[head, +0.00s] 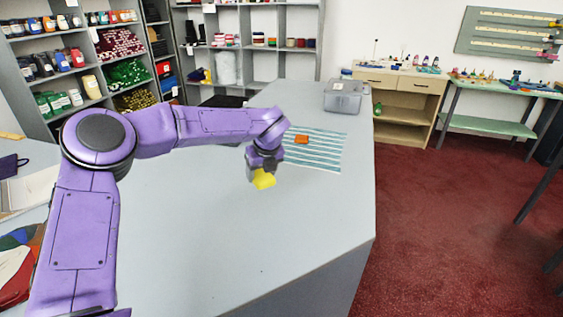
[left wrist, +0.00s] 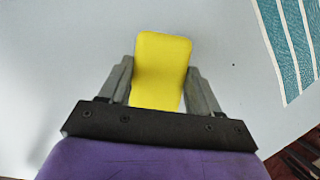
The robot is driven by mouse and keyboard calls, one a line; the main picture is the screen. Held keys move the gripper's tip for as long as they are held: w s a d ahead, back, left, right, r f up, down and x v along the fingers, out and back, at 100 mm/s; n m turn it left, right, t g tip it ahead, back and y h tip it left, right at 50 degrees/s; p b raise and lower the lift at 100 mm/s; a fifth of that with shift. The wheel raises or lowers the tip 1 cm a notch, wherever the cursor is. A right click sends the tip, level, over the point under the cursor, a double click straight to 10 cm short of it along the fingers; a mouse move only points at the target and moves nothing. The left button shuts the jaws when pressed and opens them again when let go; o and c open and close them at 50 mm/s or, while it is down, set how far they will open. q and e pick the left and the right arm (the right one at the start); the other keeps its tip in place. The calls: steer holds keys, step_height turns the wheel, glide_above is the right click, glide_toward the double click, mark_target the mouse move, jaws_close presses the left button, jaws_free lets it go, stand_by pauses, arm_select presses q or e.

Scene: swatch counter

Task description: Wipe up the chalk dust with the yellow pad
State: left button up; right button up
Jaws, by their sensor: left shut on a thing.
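The yellow pad (head: 264,180) is held low over the grey counter (head: 200,240) in the head view. It fills the middle of the left wrist view (left wrist: 160,72). My left gripper (head: 262,171) is shut on the pad, with one finger on each side of it in the left wrist view (left wrist: 160,80). I cannot tell whether the pad touches the counter. I cannot clearly make out chalk dust on the counter in either view. My right gripper is not in view.
A teal-and-white striped cloth (head: 325,155) lies beyond and right of the pad, with an orange block (head: 301,139) on it. A grey box (head: 343,97) stands at the counter's far end. Fabric pieces (head: 18,268) lie at the left. The front middle is clear.

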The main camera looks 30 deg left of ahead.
arm_select(q)
steer(key=shift+r+p, duration=0.75)
steer(key=shift+r, duration=0.8)
